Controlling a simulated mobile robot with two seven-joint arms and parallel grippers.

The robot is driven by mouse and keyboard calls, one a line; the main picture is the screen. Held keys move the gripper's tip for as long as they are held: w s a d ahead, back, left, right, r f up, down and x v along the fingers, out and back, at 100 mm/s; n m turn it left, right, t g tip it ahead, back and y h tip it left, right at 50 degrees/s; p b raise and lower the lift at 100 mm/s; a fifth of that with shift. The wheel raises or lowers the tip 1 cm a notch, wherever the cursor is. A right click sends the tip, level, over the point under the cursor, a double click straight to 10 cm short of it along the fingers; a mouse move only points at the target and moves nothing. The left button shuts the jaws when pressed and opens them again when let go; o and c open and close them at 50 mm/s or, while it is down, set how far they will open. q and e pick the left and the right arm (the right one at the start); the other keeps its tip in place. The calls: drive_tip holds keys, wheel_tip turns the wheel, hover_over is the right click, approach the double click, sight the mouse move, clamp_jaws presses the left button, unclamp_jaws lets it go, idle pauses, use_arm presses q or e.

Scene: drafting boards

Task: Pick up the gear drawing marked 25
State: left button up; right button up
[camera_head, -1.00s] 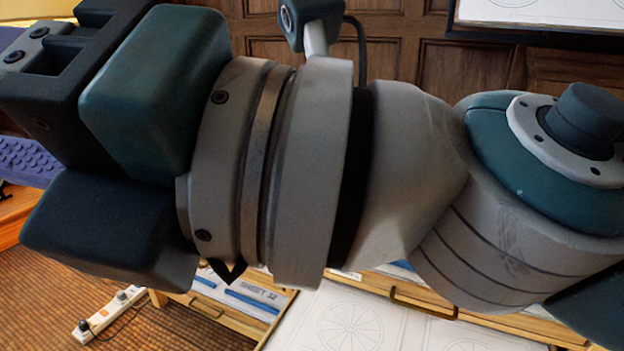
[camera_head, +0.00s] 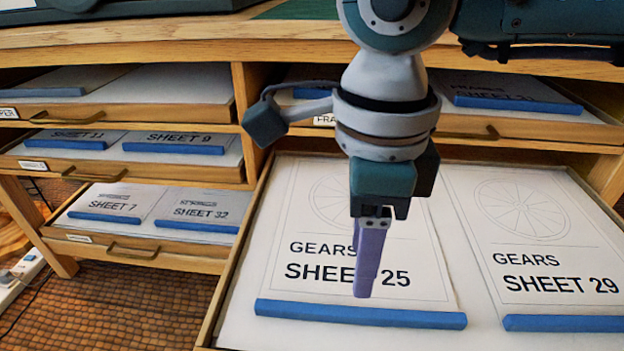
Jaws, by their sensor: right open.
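The gear drawing marked SHEET 25 (camera_head: 300,230) lies flat in the open lower right drawer (camera_head: 232,300). It has a wheel outline, the word GEARS and a blue strip (camera_head: 360,314) along its near edge. My right gripper (camera_head: 364,294) points down over this sheet, and its purple finger hides part of the lettering. The jaws are open and hold nothing; the fingers overlap in this view. The fingertip appears just above the blue strip; I cannot tell the height gap. My left gripper is not in view.
A second gear drawing, SHEET 29 (camera_head: 535,240), lies to the right in the same drawer. Other pulled-out drawers at left hold SHEET 7 (camera_head: 112,205), SHEET 32 (camera_head: 205,208) and SHEET 9 (camera_head: 180,140). The wooden top (camera_head: 200,42) overhangs behind. A white power strip (camera_head: 20,275) lies on the floor.

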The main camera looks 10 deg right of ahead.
sight(360, 311)
drive_tip(key=f, duration=0.2)
drive_tip(key=f+b, duration=0.1)
drive_tip(key=f, duration=0.1)
drive_tip(key=shift+s+d, duration=0.15)
drive_tip(key=shift+s, duration=0.05)
drive_tip(key=f+b, duration=0.1)
drive_tip(key=f, duration=0.1)
drive_tip(key=f+b, duration=0.2)
drive_tip(key=f, duration=0.1)
drive_tip(key=shift+s+d, duration=0.1)
drive_tip(key=shift+d, duration=0.1)
drive_tip(key=shift+r, duration=0.1)
drive_tip(key=shift+c, duration=0.5)
clamp_jaws()
